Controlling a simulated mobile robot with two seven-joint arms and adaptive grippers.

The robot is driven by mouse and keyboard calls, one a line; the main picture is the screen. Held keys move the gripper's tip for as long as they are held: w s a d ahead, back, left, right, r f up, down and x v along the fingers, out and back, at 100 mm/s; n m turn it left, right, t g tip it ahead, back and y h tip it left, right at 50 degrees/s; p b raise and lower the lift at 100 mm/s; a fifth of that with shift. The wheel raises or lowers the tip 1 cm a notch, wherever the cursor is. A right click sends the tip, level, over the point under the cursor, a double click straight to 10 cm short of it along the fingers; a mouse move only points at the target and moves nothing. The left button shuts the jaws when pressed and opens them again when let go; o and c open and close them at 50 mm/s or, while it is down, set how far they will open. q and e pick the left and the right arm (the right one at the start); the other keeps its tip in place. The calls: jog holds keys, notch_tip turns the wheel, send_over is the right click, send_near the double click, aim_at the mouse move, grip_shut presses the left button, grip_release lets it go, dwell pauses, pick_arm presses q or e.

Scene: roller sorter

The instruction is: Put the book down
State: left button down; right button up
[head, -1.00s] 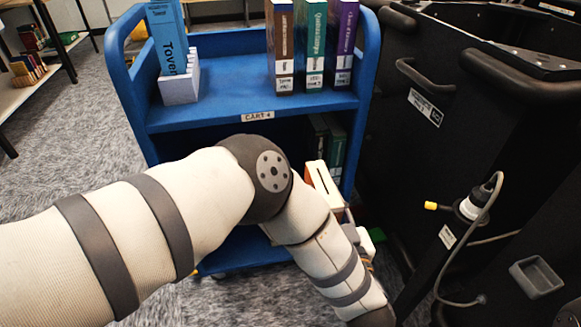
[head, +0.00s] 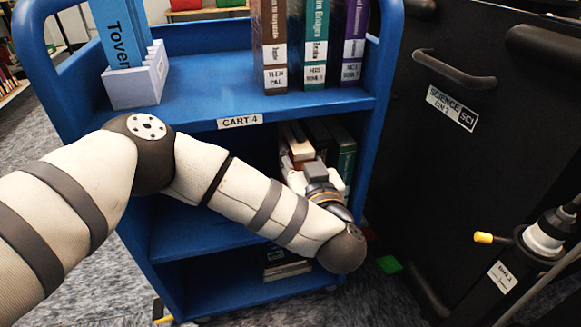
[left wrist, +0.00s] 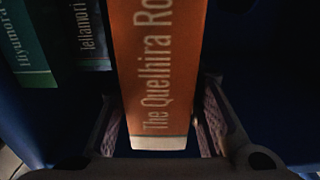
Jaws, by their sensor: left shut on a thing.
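The orange book (left wrist: 160,70), with a white band at its near end, is between the fingers of my left gripper (left wrist: 161,98) in the left wrist view. The gripper is shut on it. In the head view my left gripper (head: 316,178) reaches into the middle shelf (head: 190,226) of the blue cart (head: 200,85). The held book (head: 297,143) shows only partly there, beside other books. Whether its bottom touches the shelf is hidden. My right gripper is not in view.
A green book (left wrist: 25,45) and a dark book (left wrist: 88,35) stand left of the held book in the wrist view. A black cabinet (head: 460,170) stands close at the right.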

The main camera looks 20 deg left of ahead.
aim_at(288, 130)
pick_arm(q)
jog(key=x, duration=0.2)
jog(key=b+x, duration=0.1)
jog(key=x, duration=0.1)
jog(key=r+x, duration=0.1)
jog(key=x, duration=0.2)
jog(key=shift+w+a+f, duration=0.15)
jog(key=shift+f, duration=0.05)
notch_tip(288, 130, down, 3)
jog(key=shift+f+b, duration=0.1)
jog(key=shift+b, duration=0.75)
jog(key=c, duration=1.4)
grip_release()
jog(key=shift+c, duration=0.2)
